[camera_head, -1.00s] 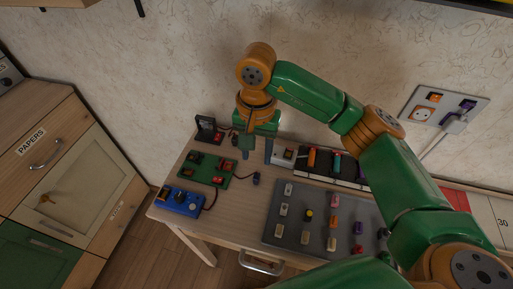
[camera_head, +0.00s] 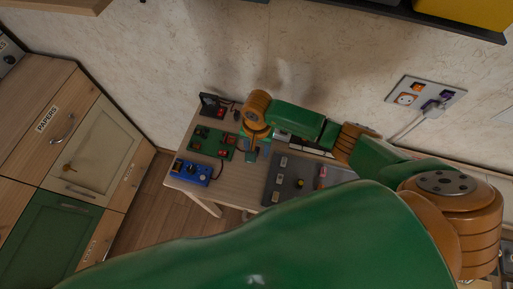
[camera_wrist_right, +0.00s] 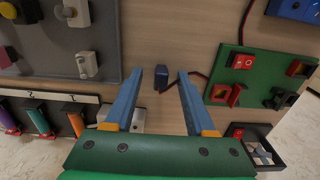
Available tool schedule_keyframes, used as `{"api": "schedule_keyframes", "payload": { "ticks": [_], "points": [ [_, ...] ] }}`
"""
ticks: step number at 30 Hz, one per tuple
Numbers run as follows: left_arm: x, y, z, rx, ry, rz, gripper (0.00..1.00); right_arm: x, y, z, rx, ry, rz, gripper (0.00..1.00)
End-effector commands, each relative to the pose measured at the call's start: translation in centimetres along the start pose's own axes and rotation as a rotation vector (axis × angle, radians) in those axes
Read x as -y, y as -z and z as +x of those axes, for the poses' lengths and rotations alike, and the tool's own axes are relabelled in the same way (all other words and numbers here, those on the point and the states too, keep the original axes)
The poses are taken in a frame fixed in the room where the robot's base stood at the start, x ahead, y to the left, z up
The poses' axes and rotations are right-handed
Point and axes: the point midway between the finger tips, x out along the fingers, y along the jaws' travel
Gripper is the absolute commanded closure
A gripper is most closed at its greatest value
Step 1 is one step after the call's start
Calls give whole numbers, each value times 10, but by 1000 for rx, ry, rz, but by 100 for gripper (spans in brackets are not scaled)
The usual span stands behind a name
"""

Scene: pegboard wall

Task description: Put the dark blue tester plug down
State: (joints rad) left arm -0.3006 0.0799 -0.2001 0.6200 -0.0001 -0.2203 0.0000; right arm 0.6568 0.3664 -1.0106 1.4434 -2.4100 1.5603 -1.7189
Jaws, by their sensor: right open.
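The dark blue tester plug (camera_wrist_right: 161,77) lies on the bare wooden table, with a dark red wire running from it toward the green board (camera_wrist_right: 255,78). In the right wrist view it shows between the two blue fingers of my right gripper (camera_wrist_right: 160,73), with clear space on both sides. My right gripper is open. In the head view my right gripper (camera_head: 252,152) is over the table beside the green board (camera_head: 212,141), and I cannot make out the plug there. My left gripper is not in view.
The blue tester box (camera_head: 192,172) sits at the table's left front. A grey panel (camera_head: 268,190) with several switches is to the right. A small black tray (camera_wrist_right: 262,150) stands near the green board. A wall socket plate (camera_head: 425,97) is at upper right.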

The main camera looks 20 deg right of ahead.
Motion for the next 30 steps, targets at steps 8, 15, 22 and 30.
{"api": "schedule_keyframes", "payload": {
  "ticks": [8,15,22,30],
  "points": [
    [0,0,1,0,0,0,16,0,0,1,-1,0,-1,67],
    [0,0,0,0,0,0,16,0,0,1,0,0,0,100],
    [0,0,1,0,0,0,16,0,0,0,-1,1,0,100],
    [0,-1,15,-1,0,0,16,-2,-8,-41,-4,5,-7,100]
  ]
}}
